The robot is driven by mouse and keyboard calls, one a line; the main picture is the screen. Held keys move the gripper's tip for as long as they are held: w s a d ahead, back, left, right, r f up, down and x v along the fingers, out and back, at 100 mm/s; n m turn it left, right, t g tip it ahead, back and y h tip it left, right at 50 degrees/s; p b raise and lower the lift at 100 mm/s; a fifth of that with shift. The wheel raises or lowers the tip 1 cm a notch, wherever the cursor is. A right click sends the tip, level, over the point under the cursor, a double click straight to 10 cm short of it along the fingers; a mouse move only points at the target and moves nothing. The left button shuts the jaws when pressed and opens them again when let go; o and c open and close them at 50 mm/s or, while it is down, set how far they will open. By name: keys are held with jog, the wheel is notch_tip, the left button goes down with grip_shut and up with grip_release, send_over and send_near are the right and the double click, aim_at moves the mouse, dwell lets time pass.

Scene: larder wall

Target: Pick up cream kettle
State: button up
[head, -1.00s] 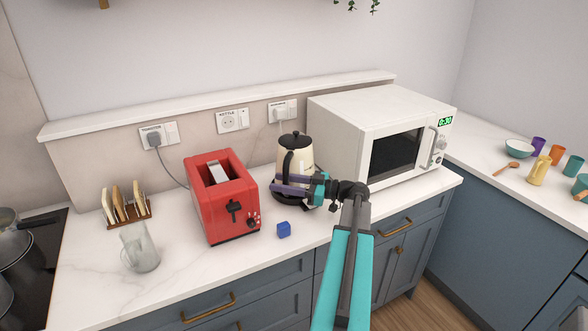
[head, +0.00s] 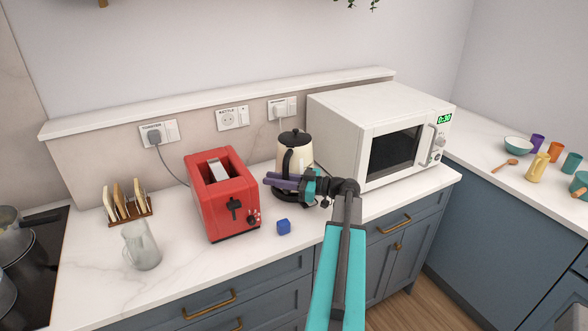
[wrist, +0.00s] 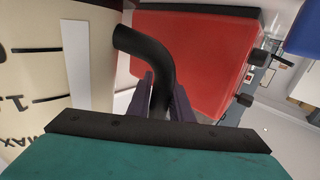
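The cream kettle (head: 302,160) with black lid and handle stands upright on its dark base (head: 284,198) on the counter, between the red toaster and the microwave. My gripper (head: 268,181) is in front of it, its purple fingers partly covering the kettle's lower body. In the wrist view the kettle's cream side (wrist: 25,75) with level marks fills the left. Its curved black handle (wrist: 150,55) runs down between my two fingers (wrist: 164,85), which sit close against both sides of it. The lower handle is hidden by the gripper.
The red toaster (head: 222,200) stands close on the left and also shows behind the handle in the wrist view (wrist: 195,55). The white microwave (head: 345,130) stands close on the right.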

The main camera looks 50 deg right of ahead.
grip_shut()
dwell(1.0)
jog(key=shift+r, duration=0.15)
jog(key=shift+r, duration=0.45)
dwell(0.3)
notch_tip(320, 180, up, 9)
jog(key=b, duration=0.3)
dwell(1.0)
dwell(1.1)
